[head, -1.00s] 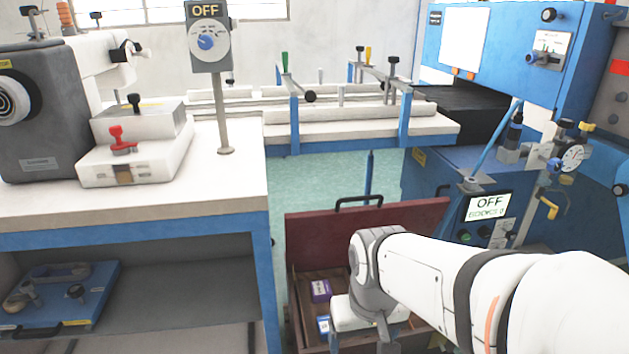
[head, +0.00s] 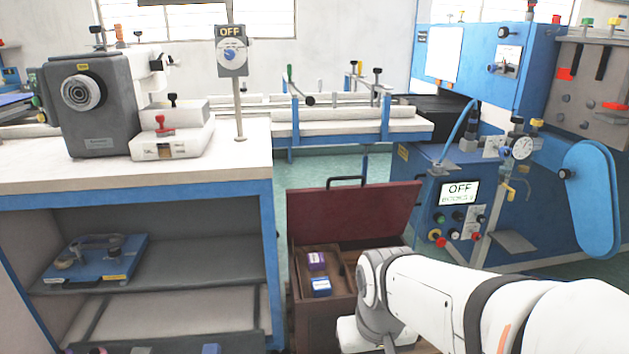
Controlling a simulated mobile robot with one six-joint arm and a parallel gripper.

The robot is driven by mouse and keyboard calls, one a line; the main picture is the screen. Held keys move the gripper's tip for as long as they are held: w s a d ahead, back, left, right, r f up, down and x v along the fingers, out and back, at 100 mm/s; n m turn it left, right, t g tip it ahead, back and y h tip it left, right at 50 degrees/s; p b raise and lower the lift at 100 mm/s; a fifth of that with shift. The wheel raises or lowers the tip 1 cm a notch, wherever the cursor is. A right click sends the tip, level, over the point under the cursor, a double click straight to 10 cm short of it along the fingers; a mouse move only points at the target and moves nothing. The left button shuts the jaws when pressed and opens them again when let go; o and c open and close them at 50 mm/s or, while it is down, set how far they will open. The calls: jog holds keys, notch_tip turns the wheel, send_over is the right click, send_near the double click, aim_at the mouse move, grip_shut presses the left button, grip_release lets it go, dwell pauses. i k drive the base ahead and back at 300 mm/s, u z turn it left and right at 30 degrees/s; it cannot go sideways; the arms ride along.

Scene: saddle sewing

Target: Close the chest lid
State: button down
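The chest (head: 322,318) is a dark brown wooden box on the floor, between the workbench and the blue machine. Its reddish-brown lid (head: 355,213) stands raised at the back, with a black handle (head: 346,181) on its top edge. My arm covers the chest's right front.
The workbench (head: 230,178) with a shelf below stands close on the left of the chest. The blue machine (head: 425,190) stands on the right, with knobs and a lever jutting out. Green floor (head: 320,170) shows behind the chest.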

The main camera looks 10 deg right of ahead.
aim_at(328, 214)
jog(key=u, duration=0.3)
jog(key=k, duration=0.25)
jog(key=z, duration=0.85)
jog(key=i, duration=1.55)
jog(key=u, duration=0.55)
